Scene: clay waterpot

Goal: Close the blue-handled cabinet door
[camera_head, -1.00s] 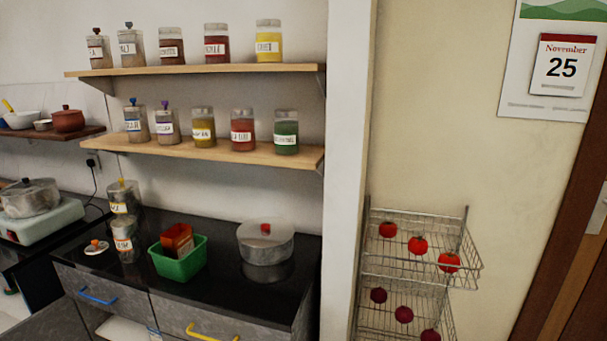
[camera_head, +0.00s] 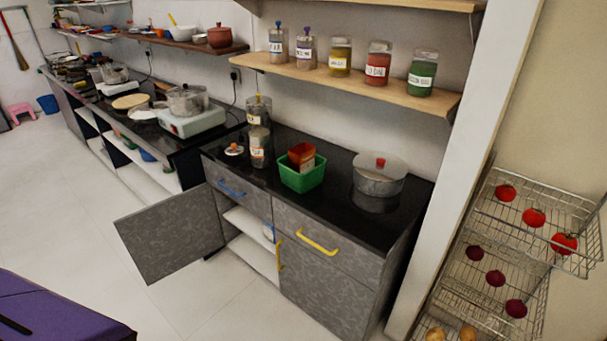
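A grey cabinet door (camera_head: 170,238) stands swung wide open at the left of the counter unit, reaching out over the floor. Its inner face shows, and no handle is visible on it, so I cannot see its handle's colour. The compartment (camera_head: 243,248) behind it is open and shows white shelves. A blue handle (camera_head: 231,189) sits on the drawer front above the opening. A yellow upright handle (camera_head: 279,255) is on the shut door to the right. Neither of my grippers is in view.
The pale floor (camera_head: 210,310) in front of the cabinet is clear. A purple surface (camera_head: 60,305) is at the lower left. The countertop holds a green basket (camera_head: 302,178), a lidded pot (camera_head: 379,181) and jars. A wire rack (camera_head: 500,283) with vegetables stands at the right.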

